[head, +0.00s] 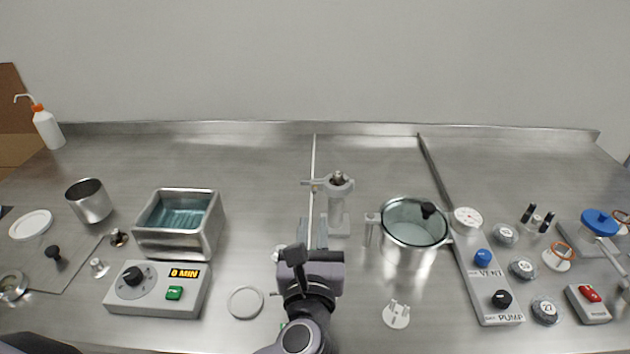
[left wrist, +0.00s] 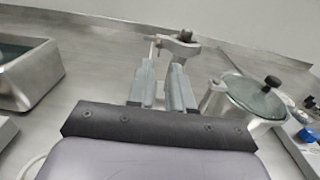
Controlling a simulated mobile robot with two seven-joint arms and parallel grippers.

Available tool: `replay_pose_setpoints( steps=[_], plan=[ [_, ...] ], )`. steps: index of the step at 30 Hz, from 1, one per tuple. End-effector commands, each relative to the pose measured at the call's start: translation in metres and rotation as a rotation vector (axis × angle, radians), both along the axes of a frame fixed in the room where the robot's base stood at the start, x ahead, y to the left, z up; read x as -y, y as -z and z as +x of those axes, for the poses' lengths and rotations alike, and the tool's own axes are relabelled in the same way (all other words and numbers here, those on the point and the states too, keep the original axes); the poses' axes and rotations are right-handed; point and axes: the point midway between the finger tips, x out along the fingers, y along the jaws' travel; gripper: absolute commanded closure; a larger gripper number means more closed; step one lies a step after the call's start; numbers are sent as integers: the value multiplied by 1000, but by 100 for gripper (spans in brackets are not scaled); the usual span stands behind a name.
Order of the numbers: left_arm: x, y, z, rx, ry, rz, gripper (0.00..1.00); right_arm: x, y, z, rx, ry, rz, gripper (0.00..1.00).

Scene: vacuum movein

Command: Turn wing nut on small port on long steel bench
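The small port (head: 338,215) is a pale grey upright post on the steel bench (head: 260,165), with a clamp ring (head: 335,184) around its top. A small tan piece that looks like the wing nut (head: 312,182) sticks out at the clamp's left side; its wings are too small to make out. The clamp also shows in the left wrist view (left wrist: 178,46), just beyond the fingertips. My left gripper (head: 314,222) is in front of the port, pointing at it. Its two fingers (left wrist: 161,80) are apart with nothing between them. My right gripper is not in view.
A glass-lidded steel pot (head: 412,240) stands right of the port. A steel water bath (head: 180,222) and a timer box (head: 157,288) stand left. A vent and pump panel (head: 487,285) is further right. The bench behind the port is clear.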

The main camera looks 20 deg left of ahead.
Motion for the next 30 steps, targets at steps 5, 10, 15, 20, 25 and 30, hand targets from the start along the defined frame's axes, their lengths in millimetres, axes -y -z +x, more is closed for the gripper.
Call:
replay_pose_setpoints(
  steps=[5, 10, 15, 20, 25, 30],
  plan=[
    [-1, 0, 5, 0, 0, 0, 80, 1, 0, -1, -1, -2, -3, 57],
    [-8, -1, 28, 1, -1, 2, 80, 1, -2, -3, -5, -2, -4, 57],
    [-15, -1, 52, 1, 0, 1, 80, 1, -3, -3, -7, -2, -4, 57],
    [-19, 0, 65, -1, 1, 0, 80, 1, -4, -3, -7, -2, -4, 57],
    [-20, 1, 69, -1, 2, -1, 80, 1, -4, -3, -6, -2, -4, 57],
    [-20, 1, 69, -1, 2, -1, 83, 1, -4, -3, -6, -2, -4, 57]
  ],
)
